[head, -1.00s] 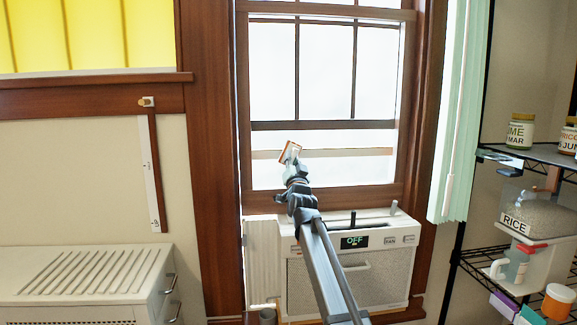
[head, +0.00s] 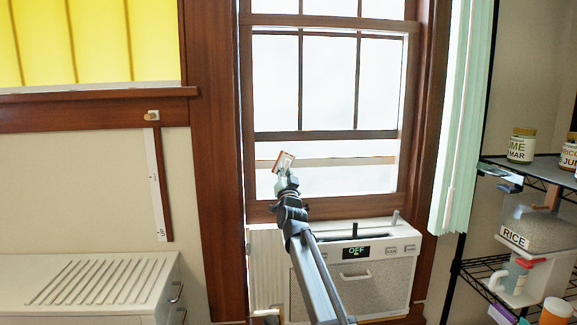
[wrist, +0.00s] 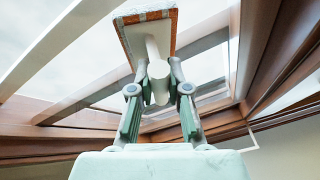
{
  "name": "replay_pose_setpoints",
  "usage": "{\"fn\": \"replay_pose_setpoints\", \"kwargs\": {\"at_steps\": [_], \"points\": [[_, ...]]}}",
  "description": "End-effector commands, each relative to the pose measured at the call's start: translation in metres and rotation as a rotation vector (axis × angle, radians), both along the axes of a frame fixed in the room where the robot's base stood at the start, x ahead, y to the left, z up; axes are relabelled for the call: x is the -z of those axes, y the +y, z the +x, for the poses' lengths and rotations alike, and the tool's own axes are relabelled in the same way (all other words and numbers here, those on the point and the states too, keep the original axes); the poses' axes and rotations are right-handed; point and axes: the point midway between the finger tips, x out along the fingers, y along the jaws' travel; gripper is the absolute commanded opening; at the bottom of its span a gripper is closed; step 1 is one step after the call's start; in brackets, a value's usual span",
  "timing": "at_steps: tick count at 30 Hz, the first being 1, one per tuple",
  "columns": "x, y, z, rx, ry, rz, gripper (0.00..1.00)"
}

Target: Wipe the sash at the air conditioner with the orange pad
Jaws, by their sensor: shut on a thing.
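My gripper (head: 285,177) is shut on the white handle of the orange pad (head: 284,161). In the wrist view the pad (wrist: 148,18) is a flat block with a speckled orange edge and pale faces, tilted above my gripper (wrist: 158,95). The sash (head: 325,134) is the brown-framed window above the air conditioner (head: 350,270). In the head view the pad overlaps the lower left of the glass. I cannot tell whether the pad touches it. The air conditioner stands below the window and its display reads OFF.
A black wire shelf (head: 545,170) with jars and a RICE bin (head: 515,238) stands at the right. Pale green blinds (head: 460,110) hang beside the window. A white slatted cabinet (head: 90,285) is at the lower left.

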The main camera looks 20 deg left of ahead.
Motion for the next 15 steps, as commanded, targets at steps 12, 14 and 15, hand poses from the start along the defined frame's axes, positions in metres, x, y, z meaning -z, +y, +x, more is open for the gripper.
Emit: {"fn": "replay_pose_setpoints", "kwargs": {"at_steps": [12,14,15], "points": [[0.0021,0.0029,-0.0013,-0.004,0.004,-0.004,0.0],[0.0019,0.001,-0.0045,-0.004,0.004,-0.004,0.0],[0.0017,-0.0006,-0.0072,-0.003,0.004,-0.004,0.0]]}}
